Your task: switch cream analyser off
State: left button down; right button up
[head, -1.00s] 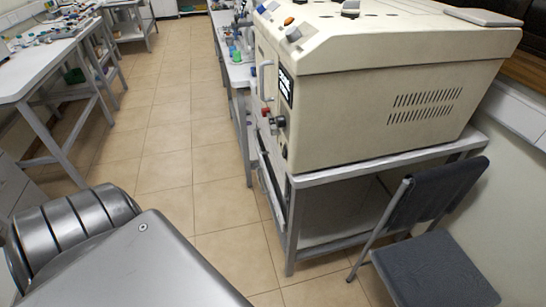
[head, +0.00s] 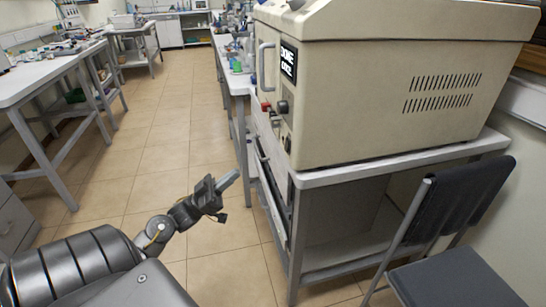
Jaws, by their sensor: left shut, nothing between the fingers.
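The cream analyser (head: 390,95) is a large cream box on a grey metal table at the right. Its front faces left and carries a small dark display (head: 288,62), a black knob (head: 283,106), a red knob (head: 266,106) and a metal handle (head: 265,66). Small dark fittings sit below the knobs, too small to read. My left gripper (head: 229,180) is shut and empty, in the aisle left of the table and lower than the knobs, clearly apart from the analyser. My right gripper is not in view.
A dark chair (head: 450,225) stands in front of the analyser's table (head: 400,162) at the right. A cluttered white bench (head: 35,80) runs along the left. Another bench with glassware continues behind the analyser. The tiled aisle (head: 165,125) between them is clear.

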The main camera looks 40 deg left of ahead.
aim_at(286, 144)
pick_arm(q)
jog(key=p+x, duration=0.1)
jog(key=x, duration=0.3)
jog(key=f+p+x, duration=0.1)
jog(key=x, duration=0.3)
jog(key=w+p+x, duration=0.1)
jog(key=x, duration=0.3)
jog(key=shift+w+d+f, duration=0.1)
jog(key=shift+d+f, duration=0.2)
jog(key=shift+d, duration=0.1)
jog(key=shift+w+d+f, duration=0.1)
jog(key=shift+w+d, duration=0.2)
jog(key=shift+w, duration=0.1)
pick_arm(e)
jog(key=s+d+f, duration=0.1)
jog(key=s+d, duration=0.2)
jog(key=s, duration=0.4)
